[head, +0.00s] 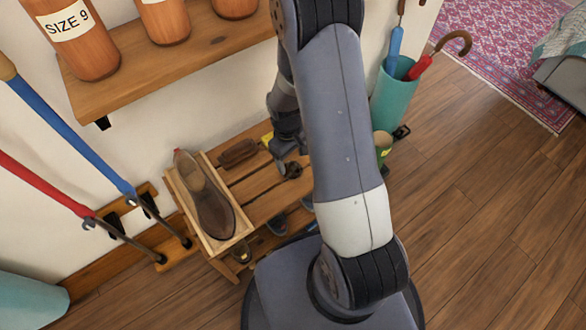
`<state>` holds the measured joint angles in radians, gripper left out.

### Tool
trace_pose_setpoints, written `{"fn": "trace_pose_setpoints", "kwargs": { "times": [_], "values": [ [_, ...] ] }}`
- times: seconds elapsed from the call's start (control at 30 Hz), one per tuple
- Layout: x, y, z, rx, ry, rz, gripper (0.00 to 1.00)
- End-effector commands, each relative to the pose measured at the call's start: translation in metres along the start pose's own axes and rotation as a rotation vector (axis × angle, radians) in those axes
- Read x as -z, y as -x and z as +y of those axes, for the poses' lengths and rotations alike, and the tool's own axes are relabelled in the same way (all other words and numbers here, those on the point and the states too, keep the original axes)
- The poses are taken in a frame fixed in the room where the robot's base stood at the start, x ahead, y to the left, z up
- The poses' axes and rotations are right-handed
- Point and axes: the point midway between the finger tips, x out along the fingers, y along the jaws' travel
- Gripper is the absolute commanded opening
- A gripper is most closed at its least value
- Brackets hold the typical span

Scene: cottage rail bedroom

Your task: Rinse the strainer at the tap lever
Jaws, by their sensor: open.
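I see no strainer and no tap lever in the head view. My gripper (287,150) is low over a slatted wooden rack (262,205), partly hidden behind my own arm. It is open. A small dark object (293,170) with a rounded end lies on the slats just below it; I cannot tell what it is or whether the gripper touches it. A brown brush-like block (238,153) lies on the rack left of the gripper. A brown shoe (205,195) sits in a wooden tray (240,226) at the rack's left end.
A wall shelf (160,60) above holds orange-brown jars, one labelled "SIZE 9" (78,38). Blue (65,120) and red (45,185) poles lean at left. A teal bin (393,100) with umbrellas stands right of my arm. The wooden floor (490,220) at right is clear.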

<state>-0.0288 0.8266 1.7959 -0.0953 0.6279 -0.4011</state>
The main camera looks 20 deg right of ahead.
Motion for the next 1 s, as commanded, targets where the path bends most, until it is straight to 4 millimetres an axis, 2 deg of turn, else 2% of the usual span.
{"fn": "trace_pose_setpoints", "kwargs": {
  "times": [0.3, 0.57, 1.0],
  "values": [
    [0.005, -0.045, -0.002, 0.002, 0.001, -0.003, 0.71],
    [0.005, -0.048, -0.002, 0.0, 0.0, 0.0, 0.71],
    [0.005, -0.048, -0.002, 0.0, 0.0, 0.0, 0.36]
  ]
}}
